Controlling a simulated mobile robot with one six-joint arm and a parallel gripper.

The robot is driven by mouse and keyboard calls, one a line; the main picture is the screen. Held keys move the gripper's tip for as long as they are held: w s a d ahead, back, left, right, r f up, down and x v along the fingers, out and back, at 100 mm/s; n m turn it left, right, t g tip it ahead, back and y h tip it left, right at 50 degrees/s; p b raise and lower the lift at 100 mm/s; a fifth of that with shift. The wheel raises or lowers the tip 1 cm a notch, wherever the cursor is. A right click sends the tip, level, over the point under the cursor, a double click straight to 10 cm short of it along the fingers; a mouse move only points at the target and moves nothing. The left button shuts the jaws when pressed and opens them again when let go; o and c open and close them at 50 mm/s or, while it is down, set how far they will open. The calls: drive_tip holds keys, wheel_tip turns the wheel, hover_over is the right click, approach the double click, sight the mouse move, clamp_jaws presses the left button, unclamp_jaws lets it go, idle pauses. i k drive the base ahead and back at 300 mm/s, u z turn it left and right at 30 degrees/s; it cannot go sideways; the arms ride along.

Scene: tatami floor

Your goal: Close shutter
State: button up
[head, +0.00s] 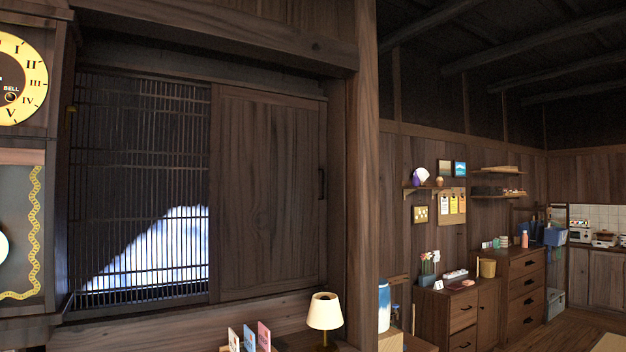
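The shutter (268,195) is a dark wooden sliding panel with vertical boards. It covers the right part of the window recess. Its dark handle (321,184) is a short vertical bar near the panel's right edge. To its left, a dark lattice of thin vertical bars (140,180) is uncovered, and a bright white and blue patch shows behind its lower part. My gripper is not in the head view.
A wooden post (362,200) stands right of the recess. A lit lamp (325,312) and several upright cards (250,338) are below the window. A clock (20,80) is at the left edge. Dressers (524,292) stand in the room at right.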

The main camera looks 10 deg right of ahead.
sight(267, 219)
drive_tip(key=z, duration=0.65)
drive_tip(key=i, duration=2.2)
drive_tip(key=u, duration=0.5)
drive_tip(key=k, duration=0.35)
drive_tip(key=u, duration=0.45)
drive_tip(key=i, duration=0.35)
drive_tip(key=z, duration=0.2)
